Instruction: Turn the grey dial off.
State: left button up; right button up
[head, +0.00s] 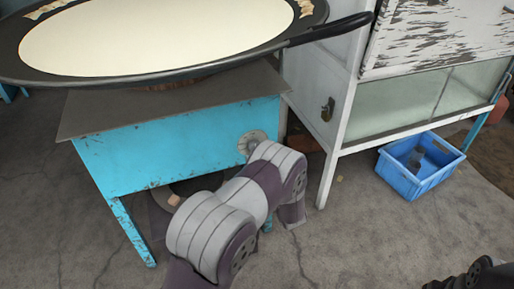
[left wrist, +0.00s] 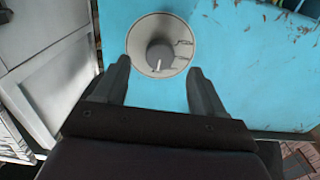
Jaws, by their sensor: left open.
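The grey dial (left wrist: 160,56) is a round knob on a pale, worn disc on the turquoise front panel. Its white mark points toward the bottom of the left wrist view. In the head view the dial's pale disc (head: 250,141) shows at the panel's right end, partly covered by my left arm. My left gripper (left wrist: 160,72) is open and empty, its two fingers on either side of the dial's lower part in the picture. I cannot tell whether they touch the panel. In the head view my left gripper is hidden behind my arm. My right gripper is not visible.
A large black pan (head: 240,62) with pale batter sits on the turquoise stand (head: 170,150), its handle pointing right. A white cabinet (head: 330,115) stands to the right. The floor in front is mostly clear.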

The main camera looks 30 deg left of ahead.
pick_arm(q)
jog(key=p+v, duration=0.1)
jog(key=v, duration=0.6)
jog(key=shift+s+d, duration=0.25)
